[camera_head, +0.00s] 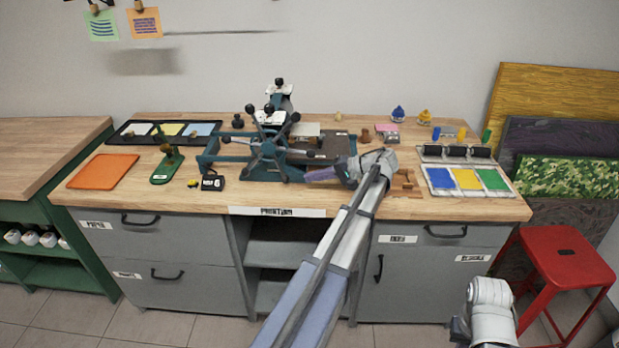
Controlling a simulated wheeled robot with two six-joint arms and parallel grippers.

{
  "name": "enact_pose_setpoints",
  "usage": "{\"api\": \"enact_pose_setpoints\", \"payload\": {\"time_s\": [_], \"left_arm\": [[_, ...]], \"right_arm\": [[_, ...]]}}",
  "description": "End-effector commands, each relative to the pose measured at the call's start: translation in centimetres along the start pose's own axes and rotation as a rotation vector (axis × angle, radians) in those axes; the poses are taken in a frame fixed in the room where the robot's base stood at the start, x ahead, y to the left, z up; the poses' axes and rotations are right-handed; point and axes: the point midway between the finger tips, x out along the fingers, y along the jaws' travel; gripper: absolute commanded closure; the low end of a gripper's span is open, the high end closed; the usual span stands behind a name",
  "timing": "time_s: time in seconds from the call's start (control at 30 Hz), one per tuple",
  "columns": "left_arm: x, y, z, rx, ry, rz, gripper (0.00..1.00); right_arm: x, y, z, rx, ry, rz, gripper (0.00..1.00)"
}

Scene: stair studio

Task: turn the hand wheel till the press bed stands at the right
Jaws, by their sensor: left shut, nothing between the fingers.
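The teal press (215,150) stands at the middle back of the workbench. Its hand wheel (268,151) faces me, with several spokes ending in dark knobs. A dark flat plate, seemingly the press bed (334,146), shows right of the wheel within the frame; the wheel and frame partly hide it. My left gripper (309,176) is shut and empty, pointing left, at the press's front right side, right of the wheel's lower part. I cannot tell whether its tips touch the press. My right arm shows at the lower right, with its gripper out of sight.
On the bench (225,200) lie an orange mat (103,171), a green stand (166,170), a small black sign (213,183) and a tray of coloured pads (430,187). A red stool (568,256) stands at the right. The front left bench edge is clear.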

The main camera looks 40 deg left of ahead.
Motion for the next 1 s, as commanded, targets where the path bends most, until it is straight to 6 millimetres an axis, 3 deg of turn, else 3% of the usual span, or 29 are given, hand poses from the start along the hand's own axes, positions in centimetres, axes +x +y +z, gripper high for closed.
{"api": "enact_pose_setpoints", "payload": {"time_s": [0.5,0.87,1.0], "left_arm": [[-8.3,1.0,-0.1,0.002,0.002,0.001,1.00],[-9.7,1.3,0.1,0.001,0.002,0.001,1.00],[-9.9,-0.4,0.3,-0.005,0.023,0.026,1.00]], "right_arm": [[-2.4,0.2,0.1,0.000,0.000,0.000,1.00],[-2.6,0.2,0.1,0.000,0.000,0.000,1.00],[-4.7,0.4,0.3,0.000,0.000,0.000,1.00]]}}
